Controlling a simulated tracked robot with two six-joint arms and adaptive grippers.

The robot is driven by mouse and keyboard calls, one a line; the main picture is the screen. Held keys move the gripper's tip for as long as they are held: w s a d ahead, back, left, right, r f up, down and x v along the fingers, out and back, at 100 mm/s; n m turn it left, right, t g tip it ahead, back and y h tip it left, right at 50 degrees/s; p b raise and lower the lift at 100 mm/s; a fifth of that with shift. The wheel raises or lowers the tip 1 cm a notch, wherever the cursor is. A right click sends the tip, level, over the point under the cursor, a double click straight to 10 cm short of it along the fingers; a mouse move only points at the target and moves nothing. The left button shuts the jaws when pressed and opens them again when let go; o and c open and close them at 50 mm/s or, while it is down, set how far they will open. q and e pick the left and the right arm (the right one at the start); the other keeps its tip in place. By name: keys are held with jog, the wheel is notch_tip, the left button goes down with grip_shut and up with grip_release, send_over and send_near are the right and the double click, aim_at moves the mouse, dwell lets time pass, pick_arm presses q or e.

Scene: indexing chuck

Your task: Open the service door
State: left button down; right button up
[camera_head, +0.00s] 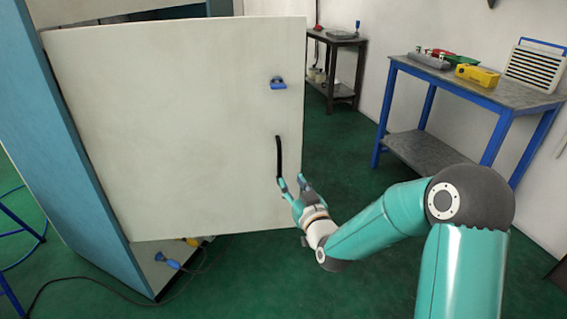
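The service door (170,120) is a large off-white panel on a blue cabinet (75,190). It stands ajar, with its right edge swung out from the cabinet and a gap below showing part of the inside. A black vertical bar handle (279,158) sits near the door's right edge, with a blue latch (278,84) above it. My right gripper (291,181) is at the lower end of the handle, with its fingers apart. I cannot tell whether a finger touches the handle. My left gripper is not in view.
A blue-legged workbench (480,90) with a yellow box (477,75) and other items stands at the right. A dark side table (338,60) stands behind the door. A cable (90,279) lies on the green floor at lower left. The floor right of the door is clear.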

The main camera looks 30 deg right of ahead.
aim_at(281, 164)
jog(key=x, duration=1)
jog(key=shift+w, duration=0.15)
grip_shut()
